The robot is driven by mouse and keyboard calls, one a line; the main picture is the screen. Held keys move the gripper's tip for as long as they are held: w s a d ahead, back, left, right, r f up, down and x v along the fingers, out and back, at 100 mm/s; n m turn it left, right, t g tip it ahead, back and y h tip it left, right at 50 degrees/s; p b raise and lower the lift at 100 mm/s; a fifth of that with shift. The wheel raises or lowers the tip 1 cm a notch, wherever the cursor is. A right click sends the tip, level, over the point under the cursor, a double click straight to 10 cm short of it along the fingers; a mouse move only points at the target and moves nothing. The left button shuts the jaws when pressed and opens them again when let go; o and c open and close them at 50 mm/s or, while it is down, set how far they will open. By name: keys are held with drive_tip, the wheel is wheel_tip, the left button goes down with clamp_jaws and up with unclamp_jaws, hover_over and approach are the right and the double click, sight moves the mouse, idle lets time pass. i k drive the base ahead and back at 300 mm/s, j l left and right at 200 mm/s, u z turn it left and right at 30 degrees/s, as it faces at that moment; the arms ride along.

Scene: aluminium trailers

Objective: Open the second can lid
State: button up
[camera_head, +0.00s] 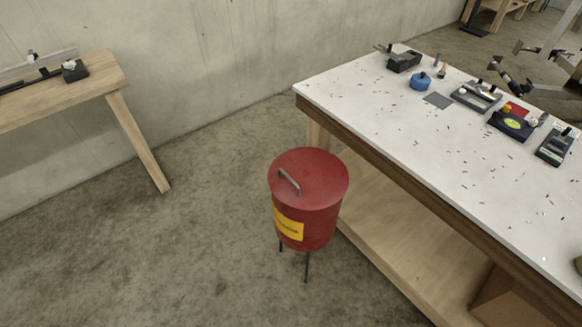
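A red can (304,226) with a yellow label stands upright on thin dark legs on the floor, left of the white-topped workbench. Its round red lid (322,172) lies flat on top and looks shut. A grey bar handle (289,182) sits on the left part of the lid. Only this one can shows in the view. My gripper does not show in the view, and nothing touches the can or its handle.
The white workbench (420,140) holds several small tools and a blue round object (421,81). A wooden table (60,95) stands at the left. A concrete wall (200,60) closes the back. The floor left of and in front of the can is clear.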

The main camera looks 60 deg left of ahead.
sight(304, 179)
drive_tip(key=u, duration=1.55)
